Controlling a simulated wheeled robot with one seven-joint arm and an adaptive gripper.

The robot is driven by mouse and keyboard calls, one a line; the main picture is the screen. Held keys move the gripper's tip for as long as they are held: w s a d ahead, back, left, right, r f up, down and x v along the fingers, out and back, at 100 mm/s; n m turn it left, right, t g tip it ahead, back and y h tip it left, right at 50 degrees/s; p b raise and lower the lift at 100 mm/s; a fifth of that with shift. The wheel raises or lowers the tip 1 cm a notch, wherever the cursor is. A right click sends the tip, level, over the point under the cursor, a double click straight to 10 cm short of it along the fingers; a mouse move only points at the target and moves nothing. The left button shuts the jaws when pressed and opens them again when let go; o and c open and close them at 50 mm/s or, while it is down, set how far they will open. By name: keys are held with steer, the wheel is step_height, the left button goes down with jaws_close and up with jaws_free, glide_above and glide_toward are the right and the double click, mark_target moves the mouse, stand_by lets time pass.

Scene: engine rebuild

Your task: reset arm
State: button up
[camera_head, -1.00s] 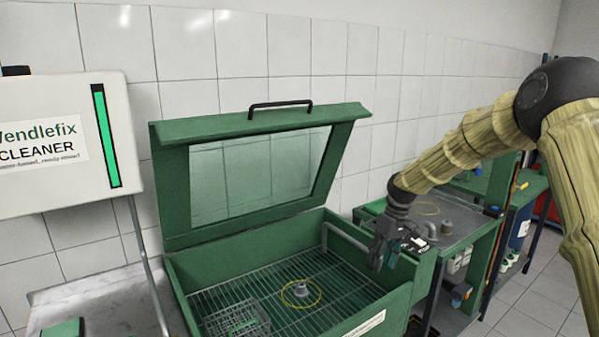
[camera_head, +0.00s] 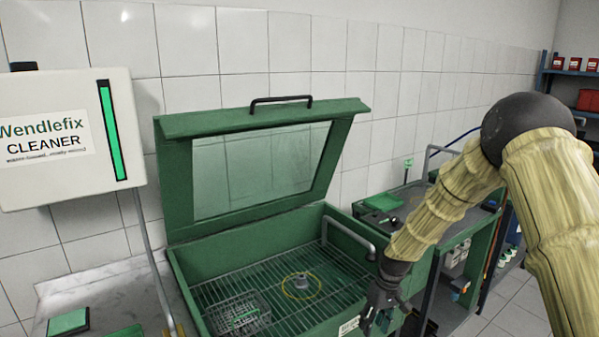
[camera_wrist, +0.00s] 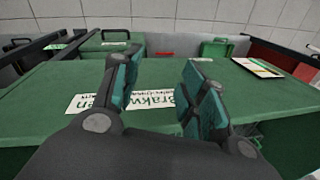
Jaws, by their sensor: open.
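My gripper (camera_head: 378,318) is at the front right corner of the green parts washer in the head view, pointing down. In the wrist view my gripper (camera_wrist: 158,90) shows two teal-padded fingers spread apart with nothing between them. Beyond the fingers lies a green surface (camera_wrist: 60,85) with a white label (camera_wrist: 92,102), partly hidden by the fingers. My arm comes in from the right of the head view and bends down to the gripper.
The washer (camera_head: 195,255) has its windowed lid (camera_head: 262,165) raised. On its grate stand a small grey part (camera_head: 302,284) inside a yellow ring and a wire basket (camera_head: 238,312). A white cleaner box (camera_head: 65,140) hangs left. A green workbench (camera_head: 410,205) stands right.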

steer(key=s+a+f+m, duration=0.1)
steer(key=s+f, duration=1)
steer(key=f, duration=0.1)
steer(key=s+f+m, duration=0.1)
steer(key=s+f, duration=0.1)
steer(key=s, duration=0.9)
steer(key=s+d+f+m+h, duration=0.1)
steer(key=s+f, duration=0.2)
steer(key=s, duration=0.9)
steer(key=s+d+f+m, duration=0.1)
steer(key=s+f, duration=0.1)
steer(key=s, duration=0.9)
steer(key=shift+s+f+t+h, duration=0.15)
steer(key=shift+f+t+h, duration=0.2)
steer(key=shift+t+h, duration=0.05)
